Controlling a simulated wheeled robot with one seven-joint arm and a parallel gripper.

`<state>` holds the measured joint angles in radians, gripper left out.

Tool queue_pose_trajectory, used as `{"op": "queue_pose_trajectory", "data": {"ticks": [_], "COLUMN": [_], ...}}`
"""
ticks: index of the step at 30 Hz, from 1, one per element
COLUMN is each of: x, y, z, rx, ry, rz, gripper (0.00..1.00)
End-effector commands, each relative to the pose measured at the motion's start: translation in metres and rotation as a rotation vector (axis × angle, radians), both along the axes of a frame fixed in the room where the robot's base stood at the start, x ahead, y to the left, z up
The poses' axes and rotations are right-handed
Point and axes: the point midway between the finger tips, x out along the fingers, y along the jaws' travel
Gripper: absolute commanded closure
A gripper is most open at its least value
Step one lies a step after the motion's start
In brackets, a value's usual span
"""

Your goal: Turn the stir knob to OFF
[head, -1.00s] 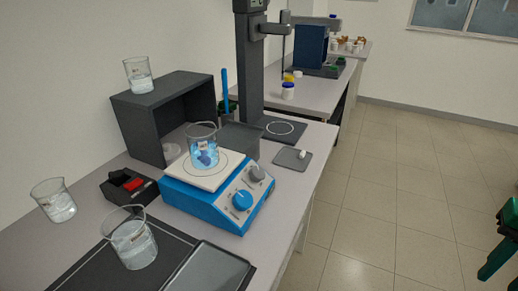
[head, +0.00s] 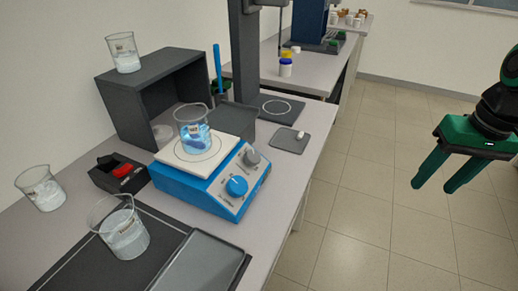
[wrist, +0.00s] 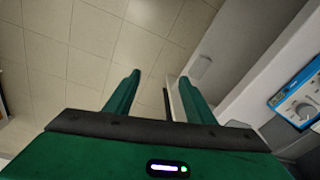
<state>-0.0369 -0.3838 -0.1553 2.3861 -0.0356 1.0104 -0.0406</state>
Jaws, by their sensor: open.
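The blue and white hotplate stirrer (head: 203,187) stands on the bench with two knobs on its sloped front. One is a blue knob (head: 237,186), the other a grey knob (head: 252,157). I cannot read their labels, so I cannot tell which is the stir knob. A beaker of blue liquid (head: 195,138) stands on the white top plate. My green gripper (head: 434,187) is open and empty, over the floor, well to the right of the stirrer. In the wrist view its fingers (wrist: 160,76) are apart, and a grey knob (wrist: 304,112) shows at the right edge.
Beakers (head: 124,235) and (head: 40,190) stand on the bench to the left, and another beaker (head: 123,54) stands on the dark shelf box (head: 145,78). A grey tray (head: 205,265) lies in front of the stirrer. A small grey pad (head: 288,143) lies behind it. The floor right of the bench is clear.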

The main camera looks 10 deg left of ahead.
Motion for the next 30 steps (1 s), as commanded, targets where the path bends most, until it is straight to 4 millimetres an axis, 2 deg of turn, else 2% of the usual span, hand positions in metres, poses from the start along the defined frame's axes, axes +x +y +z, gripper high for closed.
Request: {"op": "queue_pose_trajectory", "data": {"ticks": [1, 3, 5, 6, 9, 12, 15, 18, 23, 30], "x": [0.024, 0.049, 0.065, 0.072, 0.079, 0.076, 0.069, 0.063, 0.061, 0.065], "y": [0.032, 0.078, 0.121, 0.15, 0.219, 0.274, 0.313, 0.334, 0.345, 0.358], "z": [0.01, 0.023, 0.033, 0.04, 0.056, 0.068, 0.076, 0.081, 0.075, 0.04], "rx": [0.01, 0.029, 0.048, 0.062, 0.1, 0.134, 0.162, 0.177, 0.185, 0.184], "ry": [-0.027, -0.065, -0.096, -0.116, -0.16, -0.19, -0.212, -0.224, -0.226, -0.224], "rz": [0.128, 0.29, 0.43, 0.52, 0.723, 0.885, 0.996, 1.058, 1.084, 1.081], "gripper": [0.51, 0.51, 0.51, 0.51, 0.51, 0.51, 0.51, 0.51, 0.51, 0.51]}}
